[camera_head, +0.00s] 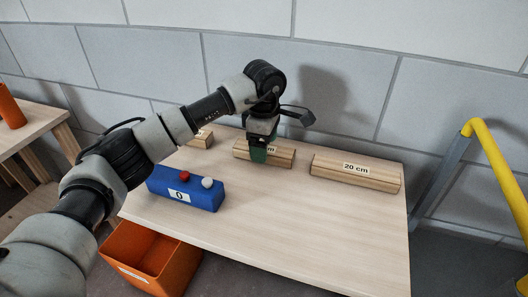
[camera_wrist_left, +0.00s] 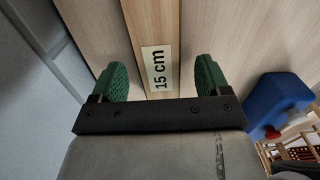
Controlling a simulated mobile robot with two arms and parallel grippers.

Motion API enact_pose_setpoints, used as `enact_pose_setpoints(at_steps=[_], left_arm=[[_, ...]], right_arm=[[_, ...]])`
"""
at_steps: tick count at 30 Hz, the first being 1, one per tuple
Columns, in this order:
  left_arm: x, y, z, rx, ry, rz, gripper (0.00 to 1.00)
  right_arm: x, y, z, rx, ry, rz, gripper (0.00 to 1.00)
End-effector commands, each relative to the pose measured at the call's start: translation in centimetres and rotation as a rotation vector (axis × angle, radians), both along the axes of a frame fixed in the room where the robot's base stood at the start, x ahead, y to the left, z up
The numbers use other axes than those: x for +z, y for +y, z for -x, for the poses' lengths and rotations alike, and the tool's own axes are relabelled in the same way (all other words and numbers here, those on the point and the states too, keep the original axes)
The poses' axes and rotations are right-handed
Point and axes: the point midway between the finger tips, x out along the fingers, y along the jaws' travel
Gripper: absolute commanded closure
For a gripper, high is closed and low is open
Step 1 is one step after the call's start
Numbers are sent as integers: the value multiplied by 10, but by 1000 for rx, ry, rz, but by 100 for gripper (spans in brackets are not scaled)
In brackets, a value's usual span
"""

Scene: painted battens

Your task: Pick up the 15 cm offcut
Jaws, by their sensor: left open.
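The 15 cm offcut (camera_head: 282,158) is a light wooden batten lying on the table, the middle one of three. In the left wrist view its white label reads "15 cm" on the offcut (camera_wrist_left: 150,25). My left gripper (camera_head: 260,153) is over it, pointing down, and hides part of its label in the head view. In the left wrist view the open green fingers of the left gripper (camera_wrist_left: 160,80) stand on either side of the offcut, with a gap on each side. My right gripper is not in view.
A 20 cm batten (camera_head: 356,172) lies to the right, and a shorter batten (camera_head: 200,139) to the left, partly hidden by my arm. A blue box (camera_head: 203,196) with a red and a white button stands nearer. An orange bin (camera_head: 150,257) is below the table (camera_head: 300,230), whose front is clear.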

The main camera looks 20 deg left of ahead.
Motion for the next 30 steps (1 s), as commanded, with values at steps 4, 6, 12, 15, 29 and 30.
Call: enact_pose_setpoints(at_steps=[4, 6, 12, 15, 29, 30], left_arm=[[-16, 0, 0, 1, 0, 0, 23], [-19, 0, 0, 1, 0, 0, 23], [-19, 0, 0, 0, -1, 0, 23], [-19, 0, 0, 0, -1, 0, 39], [-18, 0, -1, 0, -2, 0, 79], [-18, 0, -1, 0, -2, 0, 79]], right_arm=[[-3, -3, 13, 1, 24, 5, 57], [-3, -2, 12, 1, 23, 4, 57], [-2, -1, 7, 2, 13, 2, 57], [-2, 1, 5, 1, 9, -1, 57], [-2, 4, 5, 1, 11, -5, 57], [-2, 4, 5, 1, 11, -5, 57]])
